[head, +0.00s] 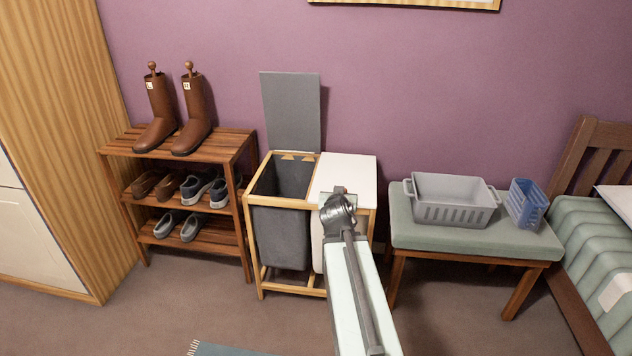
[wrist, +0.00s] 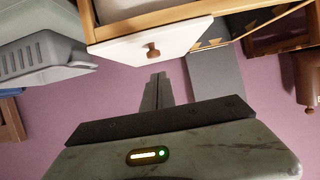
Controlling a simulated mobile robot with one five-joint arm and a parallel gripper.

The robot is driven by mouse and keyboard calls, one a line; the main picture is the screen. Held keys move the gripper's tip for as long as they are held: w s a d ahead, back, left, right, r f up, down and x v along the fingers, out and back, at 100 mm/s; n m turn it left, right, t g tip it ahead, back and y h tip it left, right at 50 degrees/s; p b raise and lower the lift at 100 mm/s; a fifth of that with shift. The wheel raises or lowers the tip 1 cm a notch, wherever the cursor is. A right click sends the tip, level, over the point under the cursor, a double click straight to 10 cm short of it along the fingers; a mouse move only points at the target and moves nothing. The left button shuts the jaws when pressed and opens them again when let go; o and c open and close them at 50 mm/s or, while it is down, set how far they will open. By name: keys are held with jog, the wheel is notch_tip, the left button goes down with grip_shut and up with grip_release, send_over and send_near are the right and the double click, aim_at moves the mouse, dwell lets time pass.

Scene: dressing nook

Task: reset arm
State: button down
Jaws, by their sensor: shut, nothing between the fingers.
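My arm (head: 355,290) reaches forward from the bottom of the head view, its end in front of the laundry hamper's right half. My gripper (wrist: 157,90) shows in the wrist view with its two narrow fingers together and nothing between them. In the head view the fingertips are hidden behind the wrist. The hamper (head: 262,204) has a dark bin under a raised grey lid (head: 291,112) on the left. Its white right lid (head: 347,169) is down. In the wrist view this white lid (wrist: 120,47) with a brown knob (wrist: 152,50) lies beyond the fingers, apparently apart from them.
A wooden shoe rack (head: 236,145) with brown boots (head: 160,112) and several shoes stands left of the hamper. A bench (head: 430,236) on the right bears a grey basket (head: 450,198) and a blue basket (head: 526,203). A bed (head: 590,250) is far right. Floor in front is mostly clear.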

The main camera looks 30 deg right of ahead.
jog(key=w+a+n+t+y, duration=0.15)
jog(key=w+a, duration=0.35)
jog(key=a, duration=0.8)
jog(key=a+f+n+g+y, duration=0.2)
jog(key=a+f+g+y, duration=0.3)
jog(key=a, duration=0.7)
jog(key=s+a+f+n+g+y, duration=0.1)
jog(key=s+a+f+n+g, duration=0.15)
jog(key=s+a+f, duration=0.45)
jog(key=s+a+f+n+g+y, duration=0.1)
jog(key=s+a+f+g, duration=0.3)
jog(key=s, duration=0.5)
notch_tip(320, 180, up, 28)
jog(key=s+a+p, duration=0.1)
jog(key=p, duration=2.6)
jog(key=shift+s+r+n+g, duration=0.15)
jog(key=shift+r+n+g, duration=0.05)
jog(key=shift+n+g, duration=0.2)
jog(key=shift+a, duration=0.15)
